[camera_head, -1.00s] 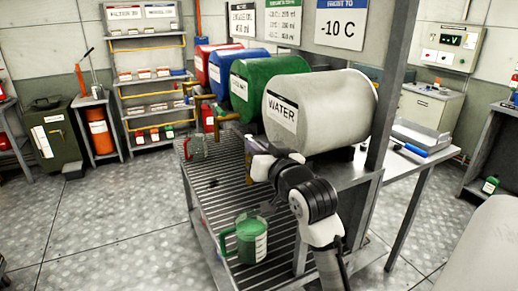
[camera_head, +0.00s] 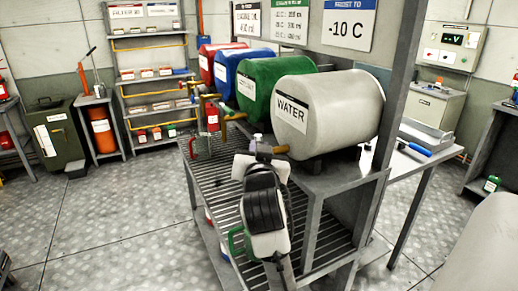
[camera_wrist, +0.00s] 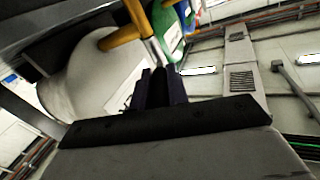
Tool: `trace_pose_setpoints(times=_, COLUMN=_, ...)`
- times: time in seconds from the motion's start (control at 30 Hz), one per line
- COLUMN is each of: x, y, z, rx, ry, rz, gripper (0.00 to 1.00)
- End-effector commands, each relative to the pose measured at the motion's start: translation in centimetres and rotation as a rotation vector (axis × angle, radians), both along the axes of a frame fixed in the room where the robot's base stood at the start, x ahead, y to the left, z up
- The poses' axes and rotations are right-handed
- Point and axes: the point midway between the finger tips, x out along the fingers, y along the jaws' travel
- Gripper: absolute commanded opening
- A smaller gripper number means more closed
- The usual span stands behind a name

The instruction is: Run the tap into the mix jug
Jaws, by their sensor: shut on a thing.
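The white WATER drum (camera_head: 325,105) lies on its side at the right end of the drum row, with a brass tap (camera_head: 272,150) at its front. The tap also shows in the wrist view (camera_wrist: 121,38). My gripper (camera_head: 257,152) is at the outer end of this tap. In the wrist view my dark fingers (camera_wrist: 160,84) are shut at a pale metal tap lever (camera_wrist: 156,50). Water flow cannot be made out.
Green (camera_head: 275,82), blue (camera_head: 240,72) and red (camera_head: 212,62) drums with taps stand farther along the row. Another jug (camera_head: 203,148) stands at the rack's far end. A grey post (camera_head: 392,90) rises right of the WATER drum.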

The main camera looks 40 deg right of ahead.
Motion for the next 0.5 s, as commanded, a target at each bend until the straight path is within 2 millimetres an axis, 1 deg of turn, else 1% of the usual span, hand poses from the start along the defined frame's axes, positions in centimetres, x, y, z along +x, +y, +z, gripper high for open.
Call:
trace_pose_setpoints(times=0.23, x=0.07, y=0.09, z=-0.02, rx=0.000, ry=-0.001, rz=0.003, gripper=0.00)
trace_pose_setpoints(times=0.27, x=0.07, y=0.09, z=-0.03, rx=0.000, ry=-0.001, rz=0.003, gripper=0.20)
trace_pose_setpoints(times=0.3, x=0.07, y=0.09, z=-0.03, rx=0.001, ry=0.000, rz=0.003, gripper=0.25)
trace_pose_setpoints(times=0.4, x=0.05, y=0.07, z=-0.03, rx=0.001, ry=0.000, rz=0.003, gripper=0.38)
trace_pose_setpoints(times=0.5, x=0.03, y=0.05, z=-0.03, rx=0.001, ry=0.000, rz=0.002, gripper=0.38)
